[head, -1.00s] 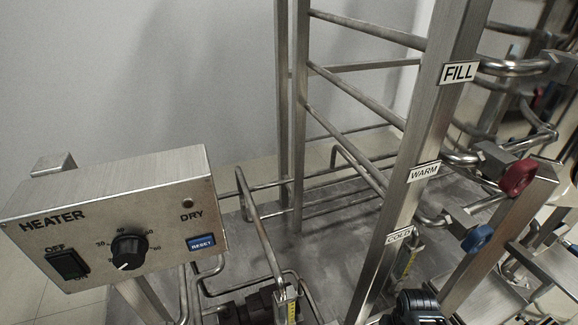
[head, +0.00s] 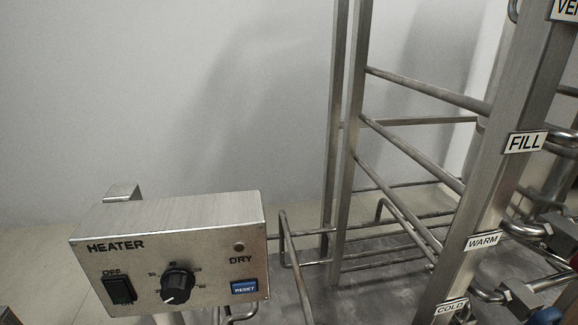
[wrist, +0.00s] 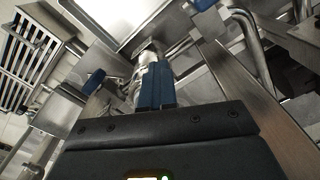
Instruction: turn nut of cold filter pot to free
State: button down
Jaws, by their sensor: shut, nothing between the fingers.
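In the wrist view, my gripper (wrist: 155,88) shows as blue fingers, closed together, in front of the dark gripper body. Just beyond the fingertips is a shiny round metal fitting (wrist: 147,62). I cannot tell whether it belongs to the cold filter pot, or whether the fingers touch it. No nut can be made out for certain. In the head view, a COLD label (head: 451,308) is on the upright post at the lower right, with a blue knob (head: 547,316) beside it, cut by the edge. The pot and my gripper are not in the head view.
The heater box (head: 170,255) stands at lower left. The steel post (head: 495,170) with FILL and WARM labels and several pipes (head: 415,165) fill the right. In the wrist view, a flat steel bar (wrist: 245,95) runs close to the gripper's right, and a slotted grate (wrist: 28,65) lies upper left.

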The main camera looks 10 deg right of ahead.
jog(key=shift+s+d+f+p, duration=0.7)
jog(key=shift+s+d+f, duration=0.1)
jog(key=shift+s+d, duration=0.3)
jog(key=shift+d, duration=0.15)
jog(key=shift+s+d, duration=0.15)
jog(key=shift+d, duration=0.15)
jog(key=shift+d+f, duration=0.1)
jog(key=shift+d, duration=0.05)
jog(key=shift+s+p, duration=0.1)
jog(key=shift+p, duration=0.2)
jog(key=shift+s+p, duration=0.3)
notch_tip(320, 180, up, 7)
jog(key=p, duration=0.6)
jog(key=shift+w+f, duration=0.15)
jog(key=shift+w, duration=0.15)
jog(key=shift+w, duration=0.1)
